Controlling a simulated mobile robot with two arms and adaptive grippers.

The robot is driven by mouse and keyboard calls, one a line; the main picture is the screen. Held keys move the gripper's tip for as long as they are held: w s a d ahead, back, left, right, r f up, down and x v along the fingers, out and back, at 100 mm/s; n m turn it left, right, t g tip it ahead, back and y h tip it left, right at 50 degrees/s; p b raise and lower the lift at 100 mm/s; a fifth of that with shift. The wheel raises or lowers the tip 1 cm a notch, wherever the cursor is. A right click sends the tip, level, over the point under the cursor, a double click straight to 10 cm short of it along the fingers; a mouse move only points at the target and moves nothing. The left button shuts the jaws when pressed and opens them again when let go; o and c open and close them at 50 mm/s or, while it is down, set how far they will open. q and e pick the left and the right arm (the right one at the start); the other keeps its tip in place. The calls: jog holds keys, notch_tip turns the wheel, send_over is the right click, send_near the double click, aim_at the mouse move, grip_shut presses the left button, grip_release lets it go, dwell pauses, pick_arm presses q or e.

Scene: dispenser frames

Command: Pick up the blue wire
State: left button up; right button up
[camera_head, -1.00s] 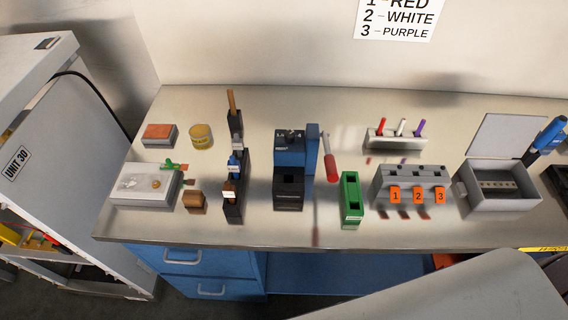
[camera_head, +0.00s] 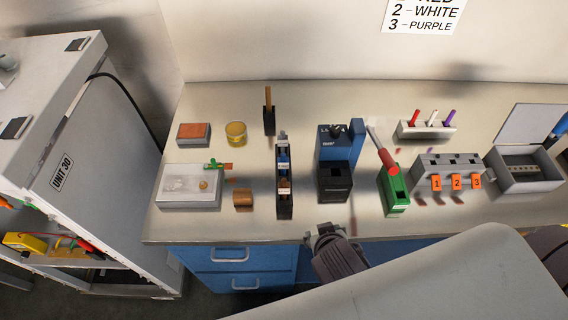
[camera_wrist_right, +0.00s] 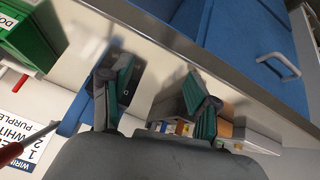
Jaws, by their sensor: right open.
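I cannot clearly make out a blue wire. A black upright holder (camera_head: 284,207) near the bench front carries small labelled items, with a small blue part (camera_head: 282,151) near its far end. The three wires in the rear rack are red (camera_head: 414,117), white (camera_head: 432,117) and purple (camera_head: 450,117). My right gripper (camera_head: 325,231) is at the bench's front edge, to the right of and in front of the black holder. In the right wrist view its fingers (camera_wrist_right: 157,88) are apart with nothing between them. My left gripper is not in view.
A light grey box (camera_head: 188,188) stands left.

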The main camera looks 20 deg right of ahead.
jog(key=w+a+r+m+t+h, duration=0.1)
jog(key=w+a+r+m+t, duration=0.1)
jog(key=w+a+r+t, duration=0.55)
jog(key=g, duration=0.1)
send_near(283, 163)
jog(key=x, duration=0.3)
jog(key=shift+f, duration=0.2)
jog(key=shift+x, duration=0.9)
jog(key=shift+g, duration=0.25)
jog(key=b+x, duration=0.1)
jog(key=x, duration=0.3)
jog(key=shift+w+d+r, duration=0.1)
jog(key=shift+w+r, duration=0.05)
jog(key=shift+w, duration=0.1)
jog(key=shift+s, duration=0.15)
jog(key=shift+c, duration=0.5)
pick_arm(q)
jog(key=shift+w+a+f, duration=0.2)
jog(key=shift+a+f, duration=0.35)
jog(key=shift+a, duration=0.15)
pick_arm(e)
grip_shut()
